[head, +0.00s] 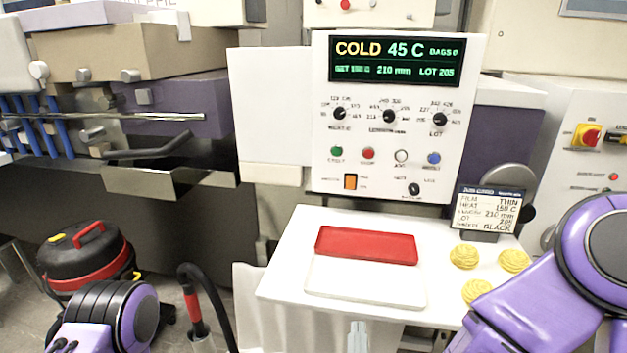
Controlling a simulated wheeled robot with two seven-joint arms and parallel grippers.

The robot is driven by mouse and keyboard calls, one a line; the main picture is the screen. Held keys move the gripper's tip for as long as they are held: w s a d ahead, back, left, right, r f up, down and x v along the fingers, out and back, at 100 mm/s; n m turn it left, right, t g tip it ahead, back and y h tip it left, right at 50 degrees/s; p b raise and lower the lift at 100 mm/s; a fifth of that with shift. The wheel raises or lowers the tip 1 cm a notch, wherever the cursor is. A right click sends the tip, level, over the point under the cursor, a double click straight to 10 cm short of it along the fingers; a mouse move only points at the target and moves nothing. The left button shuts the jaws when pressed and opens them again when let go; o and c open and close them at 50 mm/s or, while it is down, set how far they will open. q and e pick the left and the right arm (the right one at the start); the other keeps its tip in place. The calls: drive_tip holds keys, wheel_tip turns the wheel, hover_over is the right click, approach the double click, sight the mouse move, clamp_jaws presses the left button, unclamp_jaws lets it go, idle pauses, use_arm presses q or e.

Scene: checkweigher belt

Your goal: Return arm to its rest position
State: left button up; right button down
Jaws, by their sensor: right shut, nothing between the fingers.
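My right arm, purple, comes in from the right edge and passes out at the bottom. My right gripper (357,338) shows only as pale fingertips at the bottom edge, just below the front edge of the white shelf (282,278). It is shut and empty. Part of my left arm, purple and black, shows at the bottom left; its gripper is out of view.
On the shelf lie a red tray (366,245), a white tray (364,283) and yellow coiled pieces (464,256). A settings card (487,211) stands behind them. The control panel (395,120) reads COLD 45 C. A red-black vacuum cleaner (88,262) stands on the left floor.

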drive_tip(key=d+f+n+g+y, duration=0.2)
drive_tip(key=f+n+g, duration=0.1)
drive_tip(key=f+n, duration=0.75)
drive_tip(key=d+f+n+g+y, duration=0.1)
drive_tip(key=f+n+g+y, duration=0.15)
drive_tip(key=f+n, duration=0.8)
drive_tip(key=s+d+f+n+g+h, duration=0.2)
drive_tip(key=s+d+f+n+g, duration=0.2)
drive_tip(key=s+d+f, duration=0.3)
drive_tip(key=s+d+f+n+g+h, duration=0.3)
drive_tip(key=s+d+f, duration=0.4)
drive_tip(key=s+d, duration=0.3)
drive_tip(key=d+n+g, duration=0.1)
drive_tip(key=d, duration=0.2)
drive_tip(key=shift+s+d+f+g, duration=0.15)
drive_tip(key=shift+s+f+g, duration=0.15)
drive_tip(key=shift+s+g, duration=0.05)
drive_tip(key=shift+h, duration=0.25)
